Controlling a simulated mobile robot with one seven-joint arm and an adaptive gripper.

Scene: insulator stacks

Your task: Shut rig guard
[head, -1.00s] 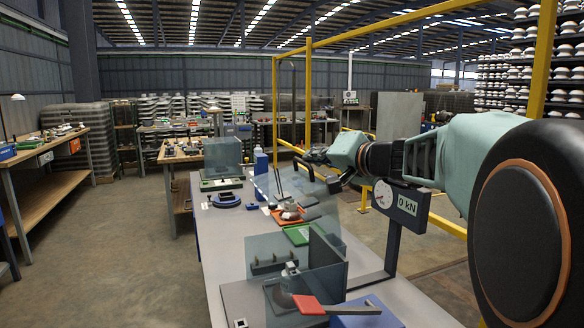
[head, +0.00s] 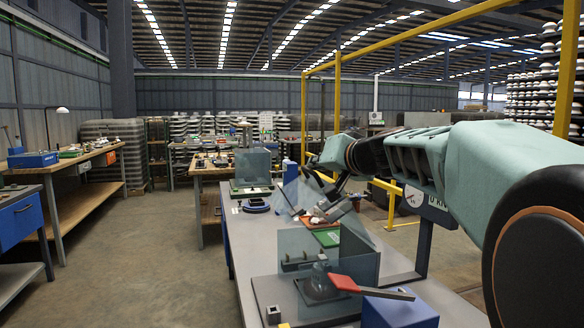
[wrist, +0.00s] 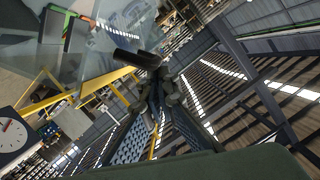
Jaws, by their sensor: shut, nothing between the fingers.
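The rig guard shows as clear grey panes around the near rig on the bench; an upright side pane (head: 365,265) stands on the grey base. A further clear pane (head: 354,236) is tilted above and behind it; how the panes join is hard to tell. My gripper (head: 328,182) is beyond the near rig, by the tilted panes, partly hidden by my arm. In the wrist view, my gripper (wrist: 157,100) is shut and empty, with a clear pane (wrist: 100,55) beside it at upper left. Whether they touch cannot be told.
A red-handled lever (head: 345,284) and a blue block (head: 400,308) are at the bench's near end. A dial gauge (head: 412,196) stands on a post at right, under my arm. A second clear-sided rig (head: 252,170) stands farther back. The floor left of the bench is clear.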

